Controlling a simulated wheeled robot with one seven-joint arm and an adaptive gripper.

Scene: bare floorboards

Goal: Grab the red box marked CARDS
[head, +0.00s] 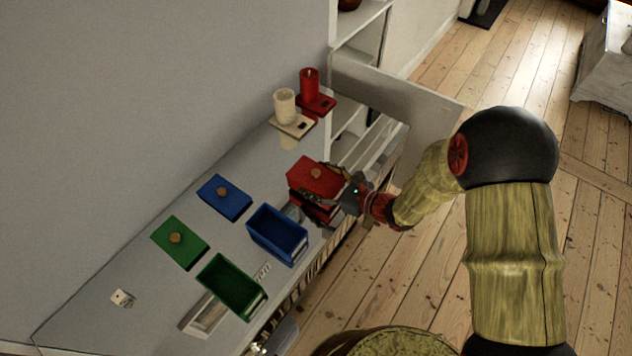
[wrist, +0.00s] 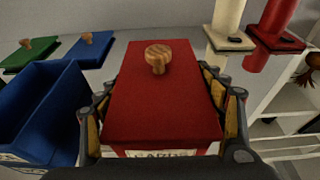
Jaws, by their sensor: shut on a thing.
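The red box (head: 316,177) has a red lid with a round wooden knob and sits near the front edge of the grey counter. In the wrist view the red box (wrist: 163,95) fills the middle, and a white label at its near end is partly cut off, with the letters CARDS partly readable. My gripper (head: 325,185) reaches in from the right and is shut on the red box, with one finger along each side. The fingers (wrist: 160,105) also show on both sides in the wrist view. The underside of the box is hard to make out.
Left of it stand an open blue box (head: 277,235) and an open green box (head: 231,287), with a blue lid (head: 224,198) and green lid (head: 180,243) behind. Cream (head: 285,106) and red (head: 309,85) cylinders stand on plates at the back. An open cabinet door (head: 400,95) is beyond.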

